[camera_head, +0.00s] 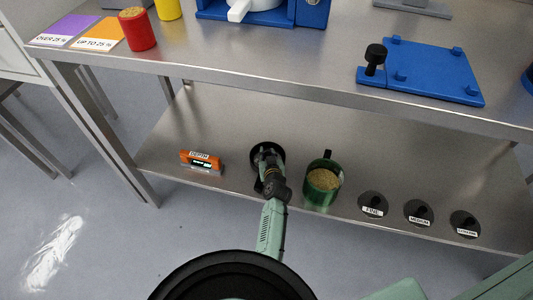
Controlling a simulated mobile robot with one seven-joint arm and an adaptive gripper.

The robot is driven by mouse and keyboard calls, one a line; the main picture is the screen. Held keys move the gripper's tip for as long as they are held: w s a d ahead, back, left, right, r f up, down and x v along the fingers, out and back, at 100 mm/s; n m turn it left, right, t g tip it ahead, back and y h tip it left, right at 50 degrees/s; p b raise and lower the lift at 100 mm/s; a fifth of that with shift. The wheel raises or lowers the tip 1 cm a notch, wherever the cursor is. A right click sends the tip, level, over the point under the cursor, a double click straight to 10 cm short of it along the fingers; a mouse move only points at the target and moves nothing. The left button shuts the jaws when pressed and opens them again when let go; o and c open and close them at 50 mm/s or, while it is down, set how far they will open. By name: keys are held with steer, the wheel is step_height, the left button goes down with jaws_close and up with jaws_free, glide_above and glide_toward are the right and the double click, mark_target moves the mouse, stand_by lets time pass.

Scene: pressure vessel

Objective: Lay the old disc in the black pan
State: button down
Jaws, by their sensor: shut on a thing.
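The black pan (256,150) appears as a round black dish on the lower steel shelf, partly covered by my gripper. My gripper (269,170) is shut at the end of my green arm and points down at the pan. What it grips is mostly hidden; the old disc cannot be told apart from the dark pan and fingers. Whether the held thing touches the pan's floor cannot be told from this view.
Discs labelled fine (372,203), medium (418,213) and a third (464,224) lie further right. The bench top (290,60) overhangs the shelf.

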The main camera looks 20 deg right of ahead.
steer(key=shift+r, duration=0.1)
steer(key=shift+f, duration=0.2)
steer(key=c, duration=1.4)
jaws_free()
steer(key=shift+o, duration=0.2)
steer(key=shift+r, duration=0.2)
steer(key=p+v, duration=0.2)
steer(key=v, duration=1)
steer(key=shift+p, duration=0.35)
